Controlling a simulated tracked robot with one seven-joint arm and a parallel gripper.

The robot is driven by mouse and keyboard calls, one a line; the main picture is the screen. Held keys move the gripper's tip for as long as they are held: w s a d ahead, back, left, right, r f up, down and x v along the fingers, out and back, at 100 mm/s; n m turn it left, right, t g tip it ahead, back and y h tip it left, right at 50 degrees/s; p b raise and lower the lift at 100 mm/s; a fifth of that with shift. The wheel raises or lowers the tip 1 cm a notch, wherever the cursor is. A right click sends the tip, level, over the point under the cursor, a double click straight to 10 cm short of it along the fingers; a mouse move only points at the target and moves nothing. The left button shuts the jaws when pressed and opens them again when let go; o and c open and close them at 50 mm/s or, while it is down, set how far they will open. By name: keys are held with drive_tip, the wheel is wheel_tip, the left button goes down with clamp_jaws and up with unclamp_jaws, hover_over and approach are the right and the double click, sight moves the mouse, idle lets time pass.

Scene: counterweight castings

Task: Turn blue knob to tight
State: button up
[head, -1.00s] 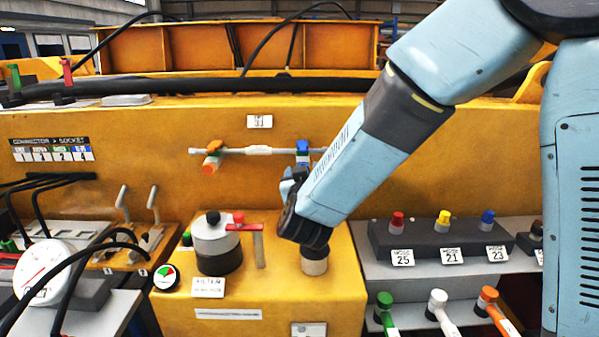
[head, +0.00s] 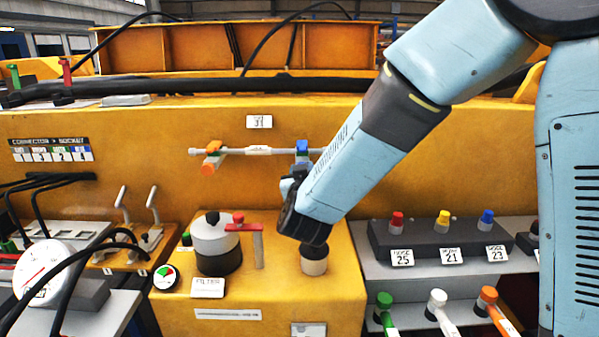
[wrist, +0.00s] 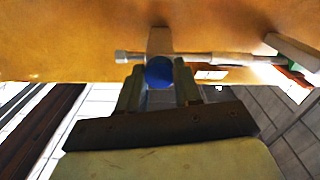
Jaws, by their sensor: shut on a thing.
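The blue knob (head: 301,147) is on a thin grey pipe fixed to the front of the yellow casting, right of the middle of the pipe. In the wrist view its round blue end (wrist: 159,72) shows between my two fingers. My gripper (head: 292,182) comes up to it from below and right in the head view, partly hidden by my own wrist. In the wrist view my gripper (wrist: 158,78) is shut on the blue knob, one finger on each side. No mark for tight can be read at the knob.
An orange knob (head: 211,158) is on the same pipe to the left. Below stand a grey filter canister (head: 216,243) with a red handle (head: 243,227) and a pale cylinder (head: 314,262) under my wrist. Coloured knobs on a dark block (head: 440,240) are at right.

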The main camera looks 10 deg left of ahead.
drive_tip(key=shift+o, duration=0.3)
drive_tip(key=shift+s+a, duration=0.15)
drive_tip(key=shift+a, duration=0.2)
drive_tip(key=shift+d+m, duration=0.25)
drive_tip(key=shift+m, duration=0.05)
drive_tip(key=shift+c, duration=0.3)
drive_tip(key=m, duration=2)
drive_tip(key=shift+d+f, duration=0.3)
drive_tip(key=shift+f, duration=0.1)
drive_tip(key=shift+m, duration=0.4)
